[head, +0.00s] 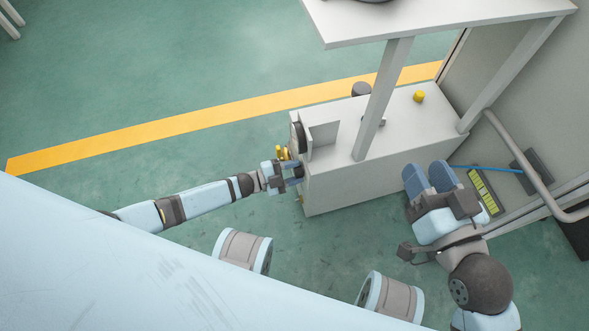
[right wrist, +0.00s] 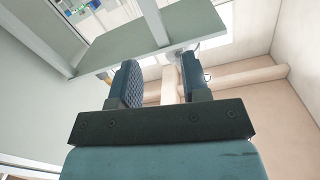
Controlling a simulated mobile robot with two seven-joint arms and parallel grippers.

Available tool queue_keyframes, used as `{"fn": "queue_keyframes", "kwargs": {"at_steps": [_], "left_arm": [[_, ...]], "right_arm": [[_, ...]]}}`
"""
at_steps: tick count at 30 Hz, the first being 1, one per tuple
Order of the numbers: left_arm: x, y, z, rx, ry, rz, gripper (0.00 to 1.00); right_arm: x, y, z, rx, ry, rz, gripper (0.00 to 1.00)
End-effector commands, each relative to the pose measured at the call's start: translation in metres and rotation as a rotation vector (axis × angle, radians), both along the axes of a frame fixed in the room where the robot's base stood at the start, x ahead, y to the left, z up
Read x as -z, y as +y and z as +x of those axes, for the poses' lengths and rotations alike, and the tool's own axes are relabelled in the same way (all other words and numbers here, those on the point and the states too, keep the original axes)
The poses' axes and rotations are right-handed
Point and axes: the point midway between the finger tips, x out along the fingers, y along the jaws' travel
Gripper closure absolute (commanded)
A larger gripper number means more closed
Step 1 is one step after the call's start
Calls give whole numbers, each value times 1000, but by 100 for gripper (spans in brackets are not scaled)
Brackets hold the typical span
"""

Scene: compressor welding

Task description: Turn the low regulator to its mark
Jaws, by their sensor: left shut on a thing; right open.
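My left gripper (head: 293,174) is at the left end of the grey cabinet, below a round dark gauge (head: 298,138) on a plate. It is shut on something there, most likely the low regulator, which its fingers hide. Brass-yellow fittings (head: 284,153) show just above the fingers. The regulator's mark cannot be made out. My right gripper (head: 430,177) is open and empty in front of the cabinet's right part. In the right wrist view its two fingers (right wrist: 158,85) stand apart with nothing between them.
The grey cabinet (head: 350,180) carries a yellow knob (head: 419,96) on top. A white shelf (head: 430,22) on posts overhangs it. A bent grey rail (head: 520,165) and a blue hose (head: 490,168) are near my right gripper.

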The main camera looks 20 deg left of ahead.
Motion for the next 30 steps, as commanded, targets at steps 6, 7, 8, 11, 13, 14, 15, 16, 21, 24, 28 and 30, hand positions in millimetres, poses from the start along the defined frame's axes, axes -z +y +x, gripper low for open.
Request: {"fn": "queue_keyframes", "kwargs": {"at_steps": [6, 7, 8, 11, 13, 14, 15, 16, 21, 24, 28, 30], "left_arm": [[-1, 1, -1, 1, 170, -112, 82], [0, 1, -1, 1, 193, -128, 82], [0, 1, -1, 1, 217, -144, 82], [-1, 1, -1, 1, 296, -198, 82], [-1, 1, 0, 1, 351, -235, 82], [-1, 1, 0, 1, 374, -250, 82], [-1, 1, 0, 1, 406, -272, 82], [-1, 1, 0, 0, 430, -287, 82], [0, 1, 0, 0, 563, -377, 82], [0, 1, 0, 1, 642, -431, 82], [0, 2, 0, 0, 743, -501, 82], [0, 2, 0, 1, 798, -537, 82]], "right_arm": [[-11, 0, 1, 7, -26, 13, 57], [-12, 0, 1, 9, -31, 15, 57], [-13, 0, 1, 10, -33, 16, 57], [-16, 0, 1, 14, -40, 20, 57], [-18, 0, 2, 16, -48, 25, 57], [-19, 0, 1, 17, -51, 28, 57], [-20, 0, 2, 19, -54, 29, 57], [-21, -1, 1, 20, -55, 31, 57], [-24, -1, 1, 24, -63, 37, 57], [-26, -1, 1, 25, -71, 41, 57], [-28, -1, 1, 27, -75, 43, 57], [-28, -1, 1, 28, -76, 43, 57]]}}
